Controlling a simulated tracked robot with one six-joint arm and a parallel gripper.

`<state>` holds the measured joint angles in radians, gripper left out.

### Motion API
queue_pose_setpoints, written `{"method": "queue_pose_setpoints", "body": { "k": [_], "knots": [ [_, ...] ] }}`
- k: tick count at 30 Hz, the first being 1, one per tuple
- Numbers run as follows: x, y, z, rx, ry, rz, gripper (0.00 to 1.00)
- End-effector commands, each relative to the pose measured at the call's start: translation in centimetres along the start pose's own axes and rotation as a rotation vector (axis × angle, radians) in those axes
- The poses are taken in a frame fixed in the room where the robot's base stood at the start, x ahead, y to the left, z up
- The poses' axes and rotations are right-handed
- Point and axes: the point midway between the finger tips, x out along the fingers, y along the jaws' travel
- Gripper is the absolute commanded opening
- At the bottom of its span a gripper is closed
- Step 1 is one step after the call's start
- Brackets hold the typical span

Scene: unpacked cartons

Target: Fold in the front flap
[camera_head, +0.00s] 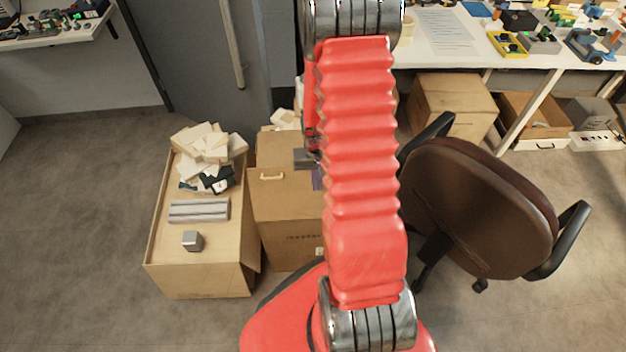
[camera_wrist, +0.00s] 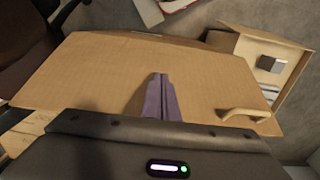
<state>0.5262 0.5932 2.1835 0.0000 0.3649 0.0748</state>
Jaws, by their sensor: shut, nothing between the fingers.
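A brown carton (camera_head: 285,225) stands in the middle of the head view, its right side hidden by my red arm. A tan handle (camera_head: 271,175) is near the top of its front; it also shows in the wrist view (camera_wrist: 245,115). In the wrist view a broad cardboard panel (camera_wrist: 90,75) spreads beneath and beyond my gripper. I cannot tell whether it is the front flap or another panel. My gripper (camera_wrist: 160,78) is shut and empty, its purple fingers over the panel. I cannot tell if they touch it. In the head view the gripper is mostly hidden behind my arm.
A brown chair (camera_head: 480,205) stands right. A workbench (camera_head: 440,35) is behind. Floor is clear at far left.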

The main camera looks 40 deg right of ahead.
Motion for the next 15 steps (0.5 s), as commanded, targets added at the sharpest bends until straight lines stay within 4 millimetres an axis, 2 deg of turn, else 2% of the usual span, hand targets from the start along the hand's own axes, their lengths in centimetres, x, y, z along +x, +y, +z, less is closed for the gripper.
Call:
{"method": "queue_pose_setpoints", "body": {
  "k": [15],
  "knots": [
    [2.7, 0.0, -5.2, 0.0, 0.0, 0.0, 0.0]
  ]
}}
